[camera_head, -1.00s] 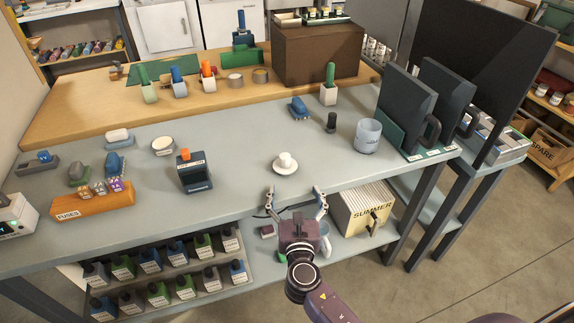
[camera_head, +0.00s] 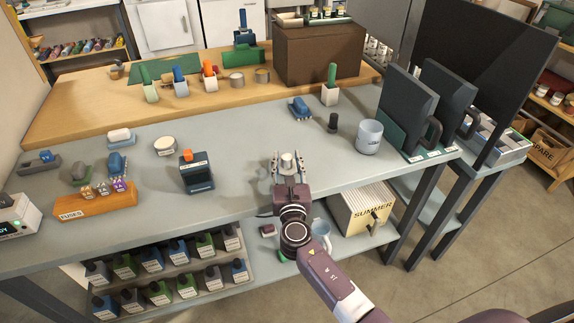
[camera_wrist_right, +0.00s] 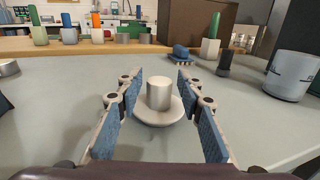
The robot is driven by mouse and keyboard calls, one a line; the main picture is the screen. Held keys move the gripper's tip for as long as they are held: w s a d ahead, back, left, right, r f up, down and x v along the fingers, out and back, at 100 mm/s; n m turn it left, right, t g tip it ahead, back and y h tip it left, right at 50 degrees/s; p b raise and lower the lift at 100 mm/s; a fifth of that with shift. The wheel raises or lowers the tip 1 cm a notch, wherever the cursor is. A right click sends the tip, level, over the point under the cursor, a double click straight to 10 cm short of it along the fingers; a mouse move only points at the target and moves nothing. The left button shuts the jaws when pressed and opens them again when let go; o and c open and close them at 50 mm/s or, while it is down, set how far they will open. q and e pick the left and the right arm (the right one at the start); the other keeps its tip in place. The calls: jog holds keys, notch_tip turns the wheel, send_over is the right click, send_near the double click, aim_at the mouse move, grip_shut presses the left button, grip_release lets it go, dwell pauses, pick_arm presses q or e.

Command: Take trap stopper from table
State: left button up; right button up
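A white trap stopper (camera_head: 287,160), a short cylinder on a round flange, stands upright on the grey table (camera_head: 240,200) near its front edge. In the right wrist view the stopper (camera_wrist_right: 158,96) sits centred between the two blue-padded fingers. My right gripper (camera_head: 289,165) is at the stopper with its fingers spread on either side. In the wrist view the right gripper (camera_wrist_right: 155,105) is open, with a visible gap between each pad and the stopper's cylinder. My left gripper is not in view.
A dark device with an orange top (camera_head: 196,173) stands to the left. A black cylinder (camera_head: 333,122), a blue item (camera_head: 299,108) and a grey cup (camera_head: 368,137) stand behind and right. An orange fuse rack (camera_head: 95,203) is far left. Table around the stopper is clear.

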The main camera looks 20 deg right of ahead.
grip_shut()
jog(key=shift+r, duration=0.1)
